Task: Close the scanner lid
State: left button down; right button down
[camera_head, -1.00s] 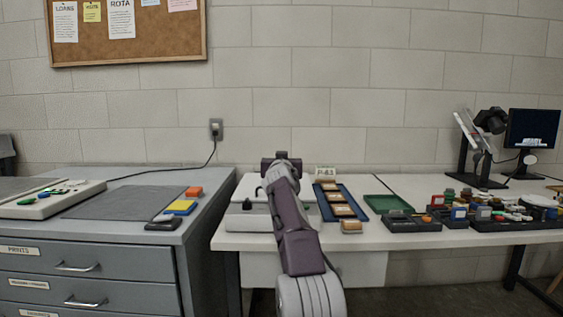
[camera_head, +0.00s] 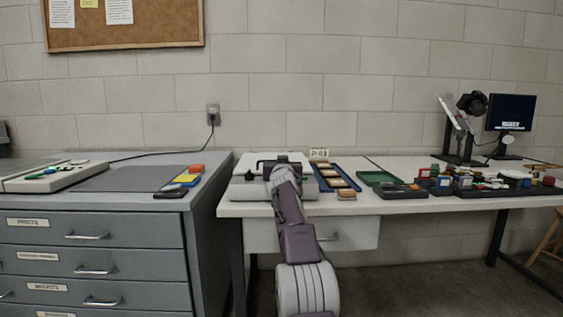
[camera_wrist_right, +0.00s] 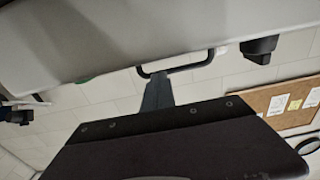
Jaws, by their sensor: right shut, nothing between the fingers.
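The scanner (camera_head: 240,186) is a pale grey box on the white table, left of the blue tray. Its light lid (camera_head: 248,163) shows behind and beside my arm; how far it is raised is hard to tell. My right gripper (camera_head: 284,168) is at the lid's middle and hides part of it. In the wrist view, a thick grey slab (camera_wrist_right: 110,38) crosses the top with a black loop handle (camera_wrist_right: 180,68) at its edge. My narrow shut fingers (camera_wrist_right: 157,88) point at this handle, with nothing between them; contact is unclear. My left gripper is not in view.
The blue tray (camera_head: 354,186) stands close right of the scanner, with a green tray (camera_head: 378,177) and black trays of small items (camera_head: 402,192) beyond. A grey drawer cabinet (camera_head: 110,232) stands left, across a narrow gap. A block wall is behind.

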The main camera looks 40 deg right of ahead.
jog(key=shift+w+d+f, duration=0.1)
jog(key=shift+f, duration=0.35)
jog(key=r+p, duration=0.4)
jog(key=r, duration=0.1)
jog(key=shift+s+a+r+p, duration=0.15)
jog(key=shift+s+a+p, duration=0.15)
jog(key=shift+p, duration=0.1)
jog(key=s+f+b, duration=0.1)
jog(key=b, duration=0.1)
jog(key=s+a+f+b, duration=0.1)
jog(key=b, duration=0.1)
jog(key=s+a+f+b, duration=0.1)
jog(key=f+b, duration=0.1)
jog(key=shift+a+b, duration=0.2)
jog(key=shift+b, duration=0.2)
jog(key=s+a+f+b, duration=0.1)
jog(key=s+a+b, duration=0.1)
jog(key=s+b, duration=0.1)
jog(key=shift+a+f+b, duration=0.3)
jog(key=shift+f, duration=0.05)
jog(key=shift+s+a, duration=0.3)
jog(key=shift+s, duration=0.1)
